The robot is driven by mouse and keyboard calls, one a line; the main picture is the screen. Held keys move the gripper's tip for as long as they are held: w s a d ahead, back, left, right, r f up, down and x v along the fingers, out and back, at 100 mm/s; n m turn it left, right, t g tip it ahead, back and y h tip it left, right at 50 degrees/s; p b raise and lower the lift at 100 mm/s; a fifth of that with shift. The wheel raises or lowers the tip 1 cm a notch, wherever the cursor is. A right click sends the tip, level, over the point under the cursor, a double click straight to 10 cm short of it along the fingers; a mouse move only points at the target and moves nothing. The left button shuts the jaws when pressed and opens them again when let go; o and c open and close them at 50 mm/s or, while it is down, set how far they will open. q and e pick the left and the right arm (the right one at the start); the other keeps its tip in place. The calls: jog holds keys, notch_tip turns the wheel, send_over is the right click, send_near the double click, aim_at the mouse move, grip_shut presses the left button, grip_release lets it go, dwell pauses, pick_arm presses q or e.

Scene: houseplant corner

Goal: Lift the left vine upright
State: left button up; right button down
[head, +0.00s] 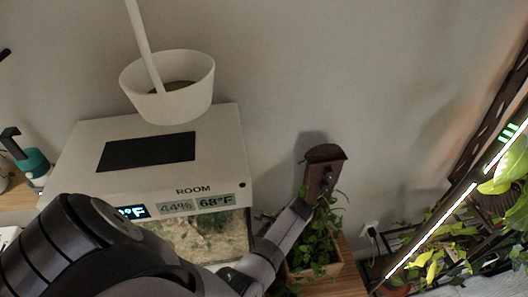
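A leafy green vine (318,240) grows from a small wooden planter box (318,272) right of centre, near the bottom. Its leaves hang and spread around the box, and some reach up beside a brown upright piece (325,165) against the wall. I cannot tell which strand is the left vine. My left arm comes in from the lower left, and my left gripper (300,210) is at the left side of the foliage, beside the lower part of the brown piece. Its fingertips are too small and partly hidden to show whether they grip a stem. My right gripper is out of view.
A white terrarium (225,140) with a display stands left, with a white pot (190,90) above it. A teal-and-white bottle (33,163) is at far left. A plant rack with bright light strips (455,205) fills the right. Open wall lies between.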

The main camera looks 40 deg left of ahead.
pick_arm(q)
jog(key=shift+f, duration=0.1)
jog(key=shift+c, duration=0.2)
grip_shut()
dwell(0.7)
